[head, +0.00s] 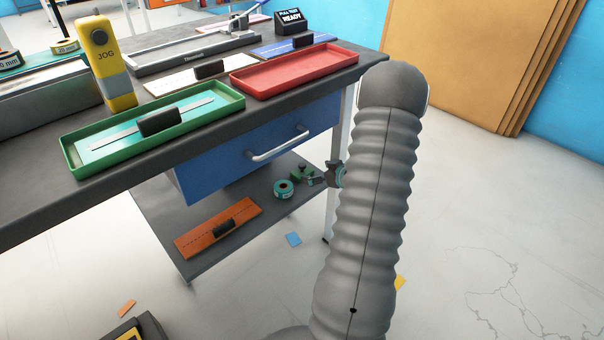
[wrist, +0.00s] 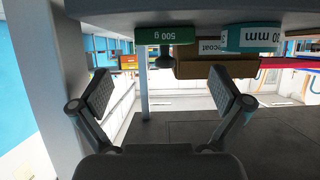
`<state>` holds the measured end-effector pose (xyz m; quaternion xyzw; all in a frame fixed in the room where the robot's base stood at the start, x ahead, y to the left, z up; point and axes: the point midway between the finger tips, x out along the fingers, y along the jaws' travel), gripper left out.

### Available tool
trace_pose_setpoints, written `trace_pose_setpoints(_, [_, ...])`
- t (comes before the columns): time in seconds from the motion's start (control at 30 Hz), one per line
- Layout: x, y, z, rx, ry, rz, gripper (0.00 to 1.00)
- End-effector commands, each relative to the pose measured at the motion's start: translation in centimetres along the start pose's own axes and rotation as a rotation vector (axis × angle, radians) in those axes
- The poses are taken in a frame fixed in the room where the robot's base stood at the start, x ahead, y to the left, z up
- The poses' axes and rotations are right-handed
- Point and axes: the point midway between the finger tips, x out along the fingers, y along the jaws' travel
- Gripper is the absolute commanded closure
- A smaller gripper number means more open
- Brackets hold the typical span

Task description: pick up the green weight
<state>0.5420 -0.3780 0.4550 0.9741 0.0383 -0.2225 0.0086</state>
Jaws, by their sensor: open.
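The green weight (head: 300,172) sits on the lower shelf under the workbench, small and partly covered by my gripper in the head view. In the wrist view, which looks upside down, the green weight (wrist: 166,36) carries an inverted "500 g" label and a dark knob. My gripper (wrist: 160,88) is open and empty, its two fingers spread wide. The weight lies beyond the fingertips, between them across the picture and nearer the top edge. In the head view my gripper (head: 322,178) is at the shelf's right end, just right of the weight.
A teal tape roll (head: 284,188) stands close beside the weight; it shows in the wrist view (wrist: 250,38) near a brown block (wrist: 216,68). An orange board (head: 240,212) lies on the shelf (head: 245,245). A blue drawer (head: 225,160) hangs above. A table leg (head: 330,215) is near my gripper.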

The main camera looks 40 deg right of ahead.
Motion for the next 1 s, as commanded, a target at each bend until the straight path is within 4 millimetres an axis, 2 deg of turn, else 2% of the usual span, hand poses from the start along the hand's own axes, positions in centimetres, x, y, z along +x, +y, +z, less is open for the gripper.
trace_pose_setpoints(0.27, [1.4,-0.2,0.1,0.0,-0.001,-0.001,0.0])
trace_pose_setpoints(0.6, [5.7,-0.7,0.4,0.0,-0.001,-0.001,0.0])
trace_pose_setpoints(0.87, [6.0,-0.6,0.4,0.0,-0.001,0.001,0.0])
trace_pose_setpoints(1.0, [6.0,-0.6,0.4,0.0,-0.001,0.001,0.35])
